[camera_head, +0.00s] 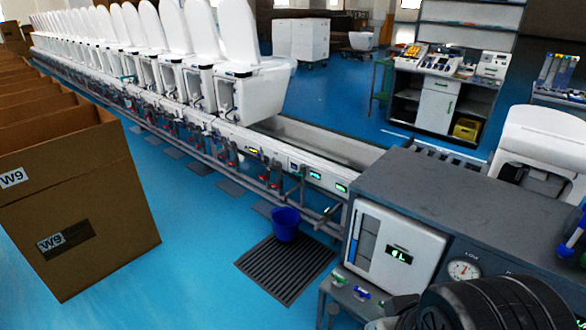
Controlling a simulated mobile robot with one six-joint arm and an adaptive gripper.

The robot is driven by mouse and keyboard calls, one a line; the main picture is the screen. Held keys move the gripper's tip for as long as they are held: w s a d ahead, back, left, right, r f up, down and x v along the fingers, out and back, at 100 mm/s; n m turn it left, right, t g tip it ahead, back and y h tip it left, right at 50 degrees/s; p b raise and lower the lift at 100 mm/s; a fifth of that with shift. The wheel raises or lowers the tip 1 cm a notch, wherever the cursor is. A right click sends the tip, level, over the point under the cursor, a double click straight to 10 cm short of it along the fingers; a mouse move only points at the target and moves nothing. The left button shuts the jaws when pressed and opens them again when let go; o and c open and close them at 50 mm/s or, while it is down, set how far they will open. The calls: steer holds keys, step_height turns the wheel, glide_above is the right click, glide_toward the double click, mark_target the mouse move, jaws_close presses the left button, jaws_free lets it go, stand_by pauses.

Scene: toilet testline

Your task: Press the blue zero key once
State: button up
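A small blue key (361,293) sits on the low ledge in front of the white instrument panel (392,248), at the lower middle right. No label on the blue key can be read. The panel has a small dark display (399,255) with green figures too small to read. A large dark rounded part, which looks like my arm, fills the bottom right, just right of the keys. No gripper fingertips can be made out.
A grey bench housing (470,205) with a round gauge (464,270) holds the panel. A blue bucket (286,224) stands on a dark slatted mat (285,268). A line of toilets (250,90) runs back left. Cardboard boxes (90,210) stand at left, with blue floor between.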

jaws_close()
stand_by(1.2)
